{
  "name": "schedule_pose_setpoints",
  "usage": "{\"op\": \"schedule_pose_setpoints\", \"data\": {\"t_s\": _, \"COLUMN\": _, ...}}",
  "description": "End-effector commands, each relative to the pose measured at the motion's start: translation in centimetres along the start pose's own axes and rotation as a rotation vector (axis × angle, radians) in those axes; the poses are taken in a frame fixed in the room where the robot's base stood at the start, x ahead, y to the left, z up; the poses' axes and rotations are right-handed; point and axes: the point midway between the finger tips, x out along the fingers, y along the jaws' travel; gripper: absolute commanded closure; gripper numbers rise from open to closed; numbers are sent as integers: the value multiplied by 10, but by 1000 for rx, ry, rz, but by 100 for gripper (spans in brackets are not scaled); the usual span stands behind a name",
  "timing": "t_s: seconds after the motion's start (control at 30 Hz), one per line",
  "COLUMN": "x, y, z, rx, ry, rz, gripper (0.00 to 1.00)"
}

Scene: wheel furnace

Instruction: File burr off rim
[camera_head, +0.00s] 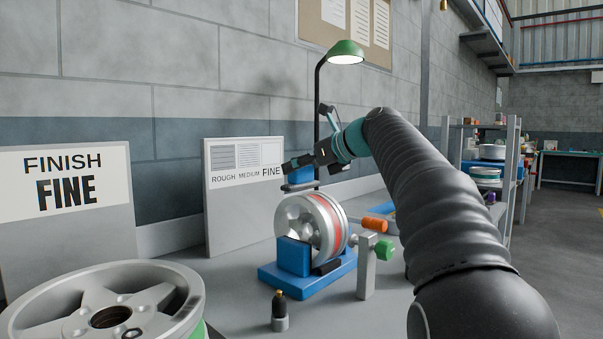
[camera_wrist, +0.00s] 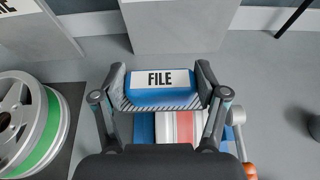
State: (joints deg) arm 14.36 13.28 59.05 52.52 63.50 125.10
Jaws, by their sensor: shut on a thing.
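My gripper (camera_head: 300,168) is shut on a blue file (camera_wrist: 160,96), a block with a white label reading "FILE". In the wrist view its fingers grip the block at both ends, and a strip of teeth shows along its near edge. In the head view the file sits just above a silver wheel (camera_head: 311,228) with a red band, clamped upright in a blue fixture (camera_head: 294,257). I cannot tell whether the file touches the rim. In the wrist view the wheel (camera_wrist: 181,127) is partly hidden below the file. No burr can be made out.
A second wheel with a green band (camera_head: 105,312) lies at the front left. A "FINISH FINE" sign (camera_head: 64,190) and a rough-medium-fine board (camera_head: 240,205) stand behind.

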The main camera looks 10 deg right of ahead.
Motion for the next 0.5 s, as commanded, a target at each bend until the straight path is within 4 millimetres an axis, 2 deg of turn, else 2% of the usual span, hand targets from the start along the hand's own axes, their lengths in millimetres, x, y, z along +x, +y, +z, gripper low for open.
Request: {"op": "schedule_pose_setpoints", "data": {"t_s": 0.5, "x": -17, "y": 0, "z": 42, "rx": -2, "ry": -2, "rz": -1, "gripper": 68}}
